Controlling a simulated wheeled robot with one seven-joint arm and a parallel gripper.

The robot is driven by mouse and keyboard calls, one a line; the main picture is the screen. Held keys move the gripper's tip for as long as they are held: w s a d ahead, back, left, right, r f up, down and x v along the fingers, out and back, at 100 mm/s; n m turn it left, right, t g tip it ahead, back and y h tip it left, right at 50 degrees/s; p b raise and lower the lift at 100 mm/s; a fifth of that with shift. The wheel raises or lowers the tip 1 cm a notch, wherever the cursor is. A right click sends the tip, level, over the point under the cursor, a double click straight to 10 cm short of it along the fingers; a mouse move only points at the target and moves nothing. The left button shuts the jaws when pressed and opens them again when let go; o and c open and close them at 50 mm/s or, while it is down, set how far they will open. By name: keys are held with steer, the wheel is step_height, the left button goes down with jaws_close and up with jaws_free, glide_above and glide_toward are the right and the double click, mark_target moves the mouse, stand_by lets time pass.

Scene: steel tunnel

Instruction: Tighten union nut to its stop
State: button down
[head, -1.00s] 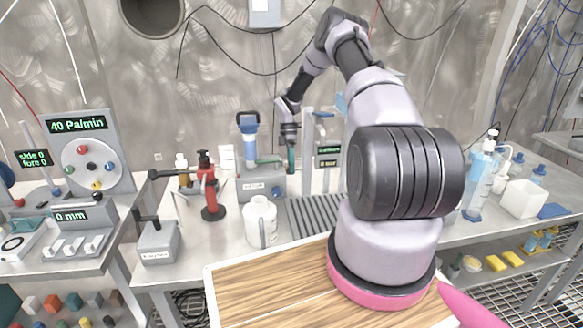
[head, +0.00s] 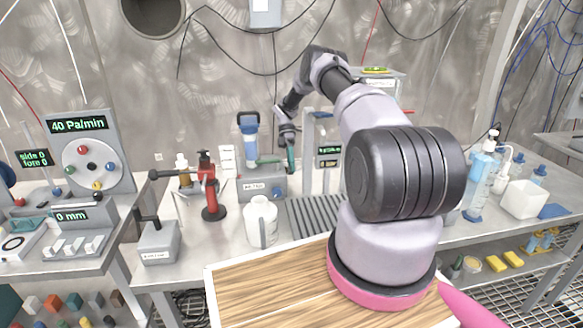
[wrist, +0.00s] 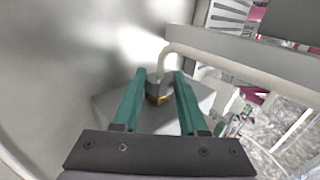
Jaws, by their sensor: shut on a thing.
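My gripper (head: 290,158) is at the back of the bench, beside the grey box (head: 262,188) with a small display and the blue-topped cylinder (head: 248,135). A pale bent pipe (wrist: 164,60) rises from a dark part above the nut. The nut cannot be made out in the head view. The nut's thread and any gap at its stop are hidden.
A white jug (head: 261,221), a red stand (head: 212,195) and a ribbed grey tray (head: 315,216) stand in front. A frame with a display (head: 329,152) is close to the right of my gripper. The wooden board (head: 270,292) has bare room.

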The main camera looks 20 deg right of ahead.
steer(key=shift+c, duration=2.2)
jaws_free()
steer(key=v, duration=0.7)
steer(key=shift+w+r, duration=0.2)
